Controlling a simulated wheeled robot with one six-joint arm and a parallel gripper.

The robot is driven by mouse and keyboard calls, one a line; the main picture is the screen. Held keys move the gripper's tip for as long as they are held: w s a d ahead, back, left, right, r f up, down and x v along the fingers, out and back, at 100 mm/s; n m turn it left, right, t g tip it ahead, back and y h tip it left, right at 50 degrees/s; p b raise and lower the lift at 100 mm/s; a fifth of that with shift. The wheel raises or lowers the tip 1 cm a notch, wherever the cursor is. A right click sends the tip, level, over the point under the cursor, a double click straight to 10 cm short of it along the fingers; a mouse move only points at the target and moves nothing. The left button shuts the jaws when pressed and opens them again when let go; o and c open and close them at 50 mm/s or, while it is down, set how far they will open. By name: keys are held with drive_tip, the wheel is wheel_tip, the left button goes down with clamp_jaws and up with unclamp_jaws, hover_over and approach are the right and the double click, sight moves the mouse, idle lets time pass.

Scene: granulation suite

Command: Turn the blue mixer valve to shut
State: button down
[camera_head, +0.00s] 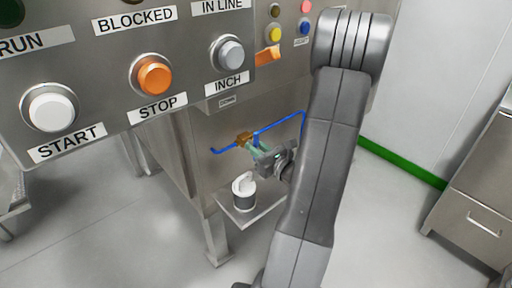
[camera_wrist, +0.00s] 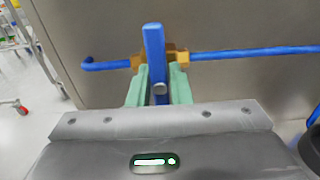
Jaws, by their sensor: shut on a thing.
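The blue valve handle (camera_wrist: 154,45) stands upright in the wrist view, across the blue pipe (camera_wrist: 250,53), which runs left to right. Its brass body (camera_wrist: 178,56) sits on the pipe behind the handle. My gripper (camera_wrist: 159,87) has its green fingers on either side of the handle's lower part, by its round bolt, and is shut on it. In the head view my gripper (camera_head: 260,147) is at the brass valve body (camera_head: 243,138) on the cabinet's lower panel. The fingers and wrist hide most of the handle there.
A control panel with a white START button (camera_head: 50,107), an orange STOP button (camera_head: 153,75) and a grey INCH button (camera_head: 229,53) overhangs at the upper left. A white-topped container (camera_head: 243,188) stands on a small shelf (camera_head: 258,215) below the valve. Open floor lies left.

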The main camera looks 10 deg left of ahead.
drive_tip(key=c, duration=1.3)
unclamp_jaws()
drive_tip(key=p+v, duration=0.1)
drive_tip(key=v, duration=1.3)
drive_tip(key=shift+p, duration=0.4)
drive_tip(key=shift+w+a, duration=0.15)
drive_tip(key=b+x, duration=0.1)
drive_tip(key=x, duration=1.2)
drive_tip(key=shift+w+a+b, duration=0.15)
drive_tip(key=shift+a+b, duration=0.1)
drive_tip(key=shift+b, duration=0.15)
